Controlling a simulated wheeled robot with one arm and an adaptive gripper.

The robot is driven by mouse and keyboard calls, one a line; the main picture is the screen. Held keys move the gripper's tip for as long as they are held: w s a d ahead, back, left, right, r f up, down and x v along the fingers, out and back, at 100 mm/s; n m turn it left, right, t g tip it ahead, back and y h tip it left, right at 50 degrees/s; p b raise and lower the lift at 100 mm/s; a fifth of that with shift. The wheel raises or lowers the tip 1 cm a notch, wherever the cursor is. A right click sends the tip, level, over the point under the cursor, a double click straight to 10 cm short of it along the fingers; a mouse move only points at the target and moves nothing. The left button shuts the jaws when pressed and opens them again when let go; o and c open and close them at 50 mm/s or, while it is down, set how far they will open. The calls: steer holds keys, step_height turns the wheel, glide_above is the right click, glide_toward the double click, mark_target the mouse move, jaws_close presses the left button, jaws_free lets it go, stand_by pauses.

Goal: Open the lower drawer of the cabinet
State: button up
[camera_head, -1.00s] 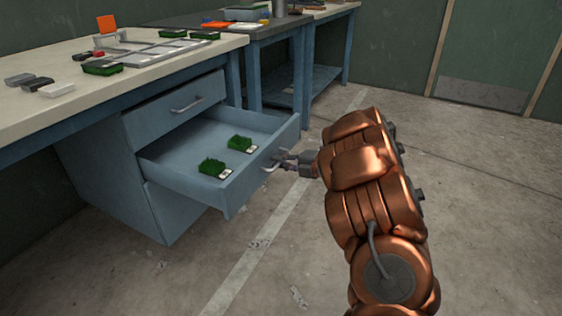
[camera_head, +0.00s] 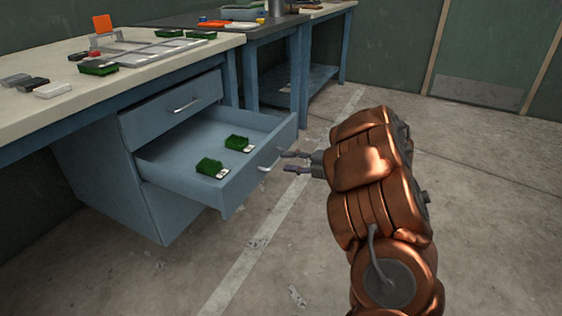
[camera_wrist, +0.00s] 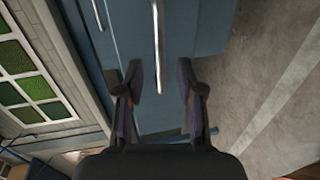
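The blue-grey cabinet (camera_head: 150,212) stands under the bench at the left. Its lower drawer (camera_head: 232,192) is pulled well out, and two green turf samples with white labels lie inside, a nearer one (camera_head: 211,166) and a farther one (camera_head: 237,143). The bar handle (camera_head: 268,167) is on the drawer front. The upper drawer (camera_head: 170,108) is shut. My gripper (camera_head: 284,161) is open, just off the drawer front to the right of the handle, with a gap to it. In the wrist view the handle (camera_wrist: 158,50) runs ahead of and between the parted fingers (camera_wrist: 159,82).
The bench top (camera_head: 40,110) holds a metal rack (camera_head: 150,48), green turf trays and several small blocks. A darker table (camera_head: 265,33) stands behind. The concrete floor (camera_head: 480,220) to the right is clear. A door (camera_head: 495,55) is at the back right.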

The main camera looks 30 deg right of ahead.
steer(key=v, duration=0.7)
steer(key=shift+s, duration=0.2)
steer(key=shift+d, duration=0.15)
